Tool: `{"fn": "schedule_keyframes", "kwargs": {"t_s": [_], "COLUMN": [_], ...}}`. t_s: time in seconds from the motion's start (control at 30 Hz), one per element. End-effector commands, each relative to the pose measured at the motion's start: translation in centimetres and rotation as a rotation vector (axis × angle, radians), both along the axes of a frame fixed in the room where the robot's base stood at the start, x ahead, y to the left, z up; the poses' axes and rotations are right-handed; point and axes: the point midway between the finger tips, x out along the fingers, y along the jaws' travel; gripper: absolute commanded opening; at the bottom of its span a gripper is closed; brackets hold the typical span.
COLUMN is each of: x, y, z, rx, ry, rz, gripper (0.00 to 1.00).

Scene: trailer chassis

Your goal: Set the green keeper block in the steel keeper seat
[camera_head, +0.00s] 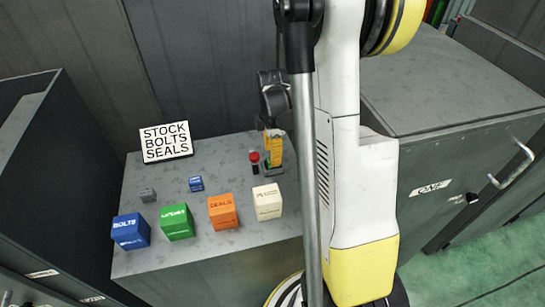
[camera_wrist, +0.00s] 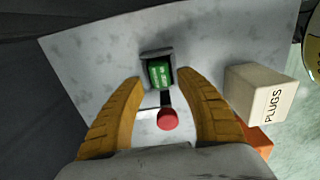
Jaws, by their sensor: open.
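The small green keeper block (camera_wrist: 160,74), with pale lettering on its face, sits within the dark keeper seat (camera_wrist: 147,55) in the wrist view. I cannot tell whether it is fully down. My gripper (camera_wrist: 159,79) is open, with a yellow-brown finger on each side of the block and a narrow gap showing on both sides. In the head view my gripper (camera_head: 273,148) is low over the back right of the grey bench top, above the seat (camera_head: 274,169). The block cannot be made out clearly there.
A red knob (camera_wrist: 168,119) stands close to the seat; it also shows in the head view (camera_head: 254,157). A cream PLUGS block (camera_head: 267,202), orange SEALS block (camera_head: 223,211), green block (camera_head: 177,222) and blue BOLTS block (camera_head: 131,231) line the bench front. A sign (camera_head: 166,142) stands behind.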

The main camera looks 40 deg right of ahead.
Motion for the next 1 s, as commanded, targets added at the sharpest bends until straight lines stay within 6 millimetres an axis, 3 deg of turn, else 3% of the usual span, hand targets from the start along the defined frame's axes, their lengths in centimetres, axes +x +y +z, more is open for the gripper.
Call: {"fn": "schedule_keyframes", "kwargs": {"t_s": [0.03,0.2,0.47,0.57,0.67,0.77,1.0], "x": [0.0,0.0,0.0,-0.1,-0.3,-1.2,-5.2], "y": [0.0,0.0,0.1,1.0,3.5,7.1,15.9], "z": [1.7,5.6,8.9,10.1,12.3,15.2,20.2], "rx": [0.000,0.000,0.000,-0.009,-0.026,-0.033,0.074], "ry": [0.000,0.000,-0.001,-0.018,-0.070,-0.156,-0.397], "rz": [0.000,0.000,-0.002,-0.033,-0.125,-0.274,-0.686], "gripper": [0.43,0.43,0.43,0.43,0.43,0.43,0.43]}}
